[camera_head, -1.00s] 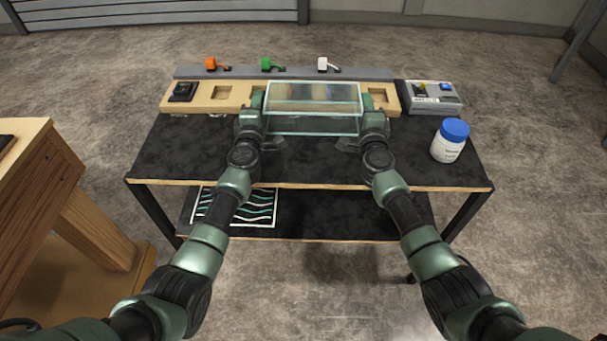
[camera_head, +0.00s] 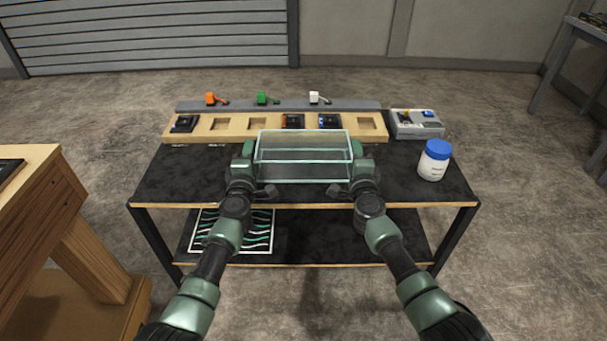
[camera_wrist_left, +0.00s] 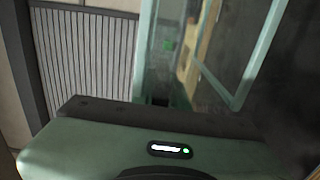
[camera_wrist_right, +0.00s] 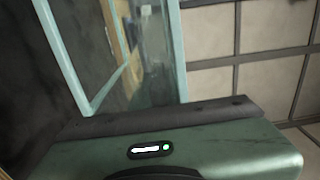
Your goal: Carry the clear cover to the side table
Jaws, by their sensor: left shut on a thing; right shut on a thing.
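The clear cover (camera_head: 303,168) is a transparent box with pale edges. My left gripper (camera_head: 247,158) is shut on its left end and my right gripper (camera_head: 357,158) is shut on its right end. The cover is in front of the wooden console strip (camera_head: 215,133), over the black table; the height of the gap below it is hard to judge. Its wall also shows in the left wrist view (camera_wrist_left: 215,90) and in the right wrist view (camera_wrist_right: 90,107). A wooden table (camera_head: 28,205) stands at the left; a dark table (camera_head: 583,32) stands at the far right. I cannot tell which is the side table.
The strip holds black modules in some pockets; other pockets are empty. Orange (camera_head: 211,98), green (camera_head: 262,98) and white (camera_head: 314,97) pieces sit on the grey rail behind. A grey switch box (camera_head: 416,126) and a blue-lidded bottle (camera_head: 434,160) stand at the right.

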